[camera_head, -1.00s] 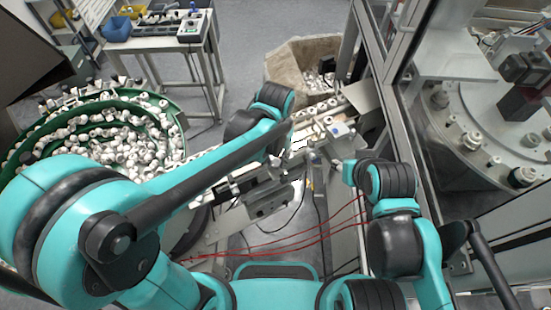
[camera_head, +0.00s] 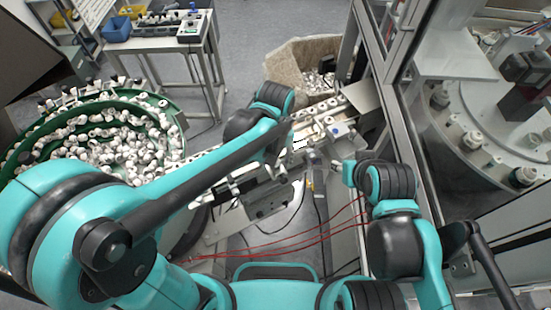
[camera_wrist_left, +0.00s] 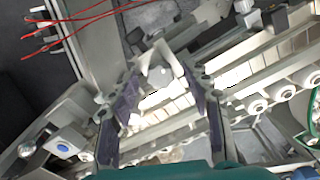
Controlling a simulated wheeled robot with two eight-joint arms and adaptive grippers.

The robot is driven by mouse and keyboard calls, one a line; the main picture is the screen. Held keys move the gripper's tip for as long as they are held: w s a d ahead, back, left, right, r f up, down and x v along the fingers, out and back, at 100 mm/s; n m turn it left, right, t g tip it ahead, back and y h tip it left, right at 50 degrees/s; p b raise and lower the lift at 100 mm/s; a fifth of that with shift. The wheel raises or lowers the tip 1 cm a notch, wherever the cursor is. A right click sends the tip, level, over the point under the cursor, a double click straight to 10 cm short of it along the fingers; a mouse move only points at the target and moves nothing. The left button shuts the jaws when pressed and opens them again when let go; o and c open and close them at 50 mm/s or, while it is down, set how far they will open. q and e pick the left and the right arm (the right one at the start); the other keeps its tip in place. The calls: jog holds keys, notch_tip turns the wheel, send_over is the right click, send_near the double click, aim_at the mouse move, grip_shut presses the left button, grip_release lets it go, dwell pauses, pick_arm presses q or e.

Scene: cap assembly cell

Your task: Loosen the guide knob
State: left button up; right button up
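The feed rail (camera_head: 318,118) runs diagonally across the middle of the head view, with several white caps in it. A pale, knob-like part (camera_wrist_left: 163,76) shows in the left wrist view. It may be the guide knob, but glare makes this unsure. My left gripper (camera_wrist_left: 164,84) has its two dark fingers apart, one on each side of this part. I cannot see contact. In the head view my left forearm hides much of this gripper and the rail below it. My right arm is folded at the right of the rail, and its fingers cannot be made out.
A green-rimmed bowl (camera_head: 168,107) full of white caps stands at the left. A cap-filled bin (camera_head: 290,62) is behind the rail. A metal frame post (camera_head: 408,140) and a round machine (camera_head: 455,165) stand at the right. Red cables (camera_head: 300,240) cross in front.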

pick_arm(q)
jog(key=shift+r, duration=0.1)
notch_tip(320, 180, up, 12)
dwell(0.4)
dwell(0.4)
